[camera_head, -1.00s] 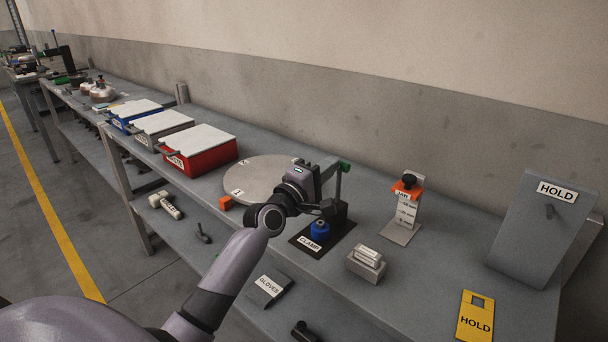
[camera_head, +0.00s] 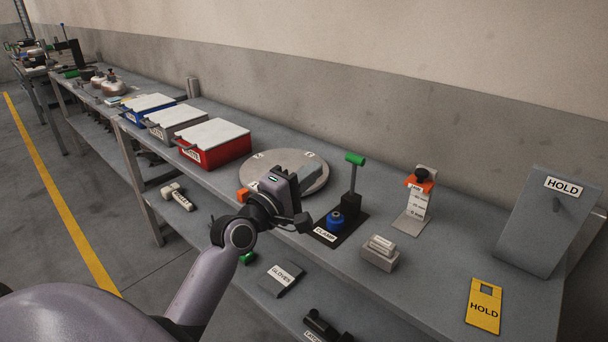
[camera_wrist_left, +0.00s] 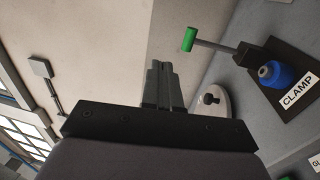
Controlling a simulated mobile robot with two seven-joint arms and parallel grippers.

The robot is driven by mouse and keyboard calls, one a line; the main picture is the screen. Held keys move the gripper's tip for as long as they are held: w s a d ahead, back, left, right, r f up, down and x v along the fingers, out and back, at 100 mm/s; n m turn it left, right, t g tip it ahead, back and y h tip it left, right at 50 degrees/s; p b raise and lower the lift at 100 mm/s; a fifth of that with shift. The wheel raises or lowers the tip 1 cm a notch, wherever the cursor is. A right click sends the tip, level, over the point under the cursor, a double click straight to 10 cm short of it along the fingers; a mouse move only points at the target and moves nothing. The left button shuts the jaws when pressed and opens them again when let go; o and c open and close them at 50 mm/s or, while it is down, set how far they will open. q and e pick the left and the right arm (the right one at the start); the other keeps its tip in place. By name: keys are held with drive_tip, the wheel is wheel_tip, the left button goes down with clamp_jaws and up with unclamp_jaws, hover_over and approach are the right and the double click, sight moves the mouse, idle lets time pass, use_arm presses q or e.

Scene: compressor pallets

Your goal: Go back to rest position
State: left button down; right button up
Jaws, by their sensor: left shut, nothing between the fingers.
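My left gripper (camera_head: 306,190) is raised over the front part of the bench, in front of the grey turntable disc (camera_head: 313,168) and left of the clamp. In the left wrist view its fingers (camera_wrist_left: 160,84) are together with nothing between them. The clamp (camera_head: 351,190) stands on a black base plate labelled CLAMP, with a green-tipped upright lever and a blue knob (camera_head: 335,219). The clamp's blue part also shows in the left wrist view (camera_wrist_left: 274,74), apart from the fingers. My right gripper is not in view.
Red (camera_head: 214,145), grey (camera_head: 174,124) and blue (camera_head: 147,107) lidded boxes line the bench at left. A small block (camera_head: 380,252), an orange-topped stand (camera_head: 416,200), a HOLD board (camera_head: 545,222) and a yellow HOLD tag (camera_head: 484,306) are at right. GLOVES item (camera_head: 281,278) lies on the lower shelf.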

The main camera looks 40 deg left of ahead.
use_arm(q)
drive_tip(key=s+d+f+m+g, duration=0.3)
drive_tip(key=s+f+m, duration=0.3)
drive_tip(key=f, duration=0.4)
drive_tip(key=s+d+f+m+g, duration=0.3)
drive_tip(key=s+d+f+m, duration=0.3)
drive_tip(key=s+f, duration=0.3)
drive_tip(key=s+d+f+m+g, duration=0.3)
drive_tip(key=s+f+m, duration=0.4)
drive_tip(key=f, duration=0.5)
drive_tip(key=shift+s+d+f, duration=0.4)
drive_tip(key=shift+s+d, duration=0.15)
drive_tip(key=shift+d, duration=0.3)
